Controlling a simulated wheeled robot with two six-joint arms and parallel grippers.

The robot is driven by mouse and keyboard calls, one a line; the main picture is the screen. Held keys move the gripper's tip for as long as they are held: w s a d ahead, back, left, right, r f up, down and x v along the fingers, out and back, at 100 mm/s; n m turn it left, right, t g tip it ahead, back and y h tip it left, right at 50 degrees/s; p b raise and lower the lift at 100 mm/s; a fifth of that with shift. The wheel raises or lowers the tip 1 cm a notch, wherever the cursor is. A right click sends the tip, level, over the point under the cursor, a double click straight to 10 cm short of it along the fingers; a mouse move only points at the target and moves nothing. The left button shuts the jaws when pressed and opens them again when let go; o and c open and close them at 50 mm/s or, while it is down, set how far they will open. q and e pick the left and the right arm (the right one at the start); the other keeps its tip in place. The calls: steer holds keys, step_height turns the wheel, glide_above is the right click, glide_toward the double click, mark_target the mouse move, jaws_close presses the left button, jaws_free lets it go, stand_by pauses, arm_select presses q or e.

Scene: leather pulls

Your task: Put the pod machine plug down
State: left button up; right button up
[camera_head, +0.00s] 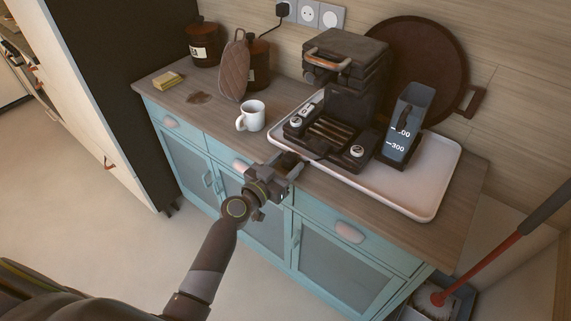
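My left gripper (283,168) is over the front edge of the counter, at the front left of the white tray (425,208). A small dark piece shows at its fingertips; I cannot tell whether it is the pod machine plug or part of the gripper. Whether the fingers are shut is also unclear. A dark appliance with two pale knobs (330,130) stands on the tray, with a grey-blue tank marked 300 (405,125) to its right. A black plug (282,10) with a cord sits in the left wall socket. My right gripper is not in view.
A white mug (251,116) stands left of the tray. A yellow sponge (168,80) lies far left. The counter's front left is mostly clear.

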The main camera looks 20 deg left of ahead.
arm_select(q)
steer(key=shift+r+p, duration=0.25)
steer(key=shift+p, duration=0.1)
steer(key=b+v, duration=0.3)
steer(key=v, duration=0.9)
steer(key=shift+b, duration=0.3)
steer(key=shift+f, duration=0.15)
